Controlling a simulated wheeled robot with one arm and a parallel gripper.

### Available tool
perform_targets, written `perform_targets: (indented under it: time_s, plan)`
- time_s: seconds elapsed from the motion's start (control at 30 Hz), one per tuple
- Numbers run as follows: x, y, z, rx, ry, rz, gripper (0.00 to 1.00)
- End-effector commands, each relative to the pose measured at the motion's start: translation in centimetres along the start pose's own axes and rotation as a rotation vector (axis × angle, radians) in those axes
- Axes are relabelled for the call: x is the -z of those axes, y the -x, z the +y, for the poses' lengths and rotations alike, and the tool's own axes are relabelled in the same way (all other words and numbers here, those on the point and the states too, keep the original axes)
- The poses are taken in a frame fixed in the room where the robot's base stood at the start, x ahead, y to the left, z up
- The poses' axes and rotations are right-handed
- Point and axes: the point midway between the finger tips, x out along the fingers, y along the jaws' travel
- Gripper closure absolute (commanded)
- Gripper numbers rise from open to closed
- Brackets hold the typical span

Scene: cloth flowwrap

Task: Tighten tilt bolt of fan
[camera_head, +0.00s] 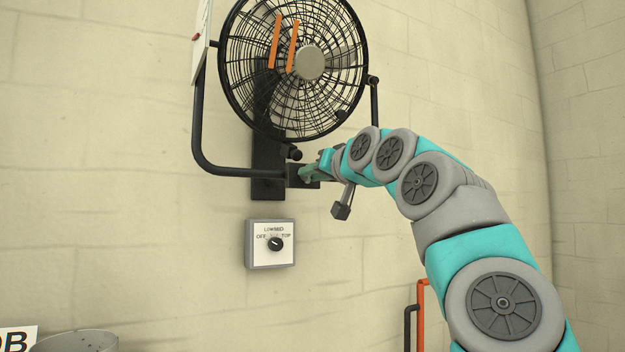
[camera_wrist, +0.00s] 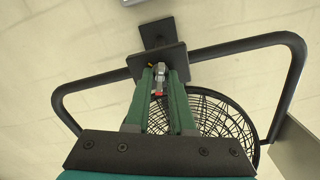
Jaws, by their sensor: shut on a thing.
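The black wall fan (camera_head: 300,85) hangs in a U-shaped yoke (camera_head: 197,120) on a dark wall bracket (camera_head: 268,185). It also shows in the wrist view (camera_wrist: 222,115), where the bracket plate (camera_wrist: 150,60) is at the top. My gripper (camera_head: 308,173) is at the bottom of the yoke, beside the bracket. In the wrist view its green fingers (camera_wrist: 160,74) are shut on a small silver bolt (camera_wrist: 159,80) in front of the bracket plate. A small red part shows by the bolt. In the head view the bolt is hidden behind my gripper.
A switch box (camera_head: 284,264) with a black dial is on the wall below the bracket. Orange ribbons (camera_head: 275,45) are on the fan grille. A white panel (camera_head: 201,45) is at the upper left. A grey bin (camera_head: 75,343) and an orange rail (camera_head: 422,305) stand low in the picture.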

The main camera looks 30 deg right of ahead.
Motion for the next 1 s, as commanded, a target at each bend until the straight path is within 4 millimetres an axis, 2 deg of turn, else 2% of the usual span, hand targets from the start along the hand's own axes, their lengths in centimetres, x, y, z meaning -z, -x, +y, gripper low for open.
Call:
perform_targets:
  time_s: [0.03, 1.0]
  plan:
    - [-0.42, -0.19, 0.17, -0.005, -0.039, -0.002, 1.00]
    - [-0.19, -0.12, 0.09, -0.003, -0.963, -0.002, 1.00]
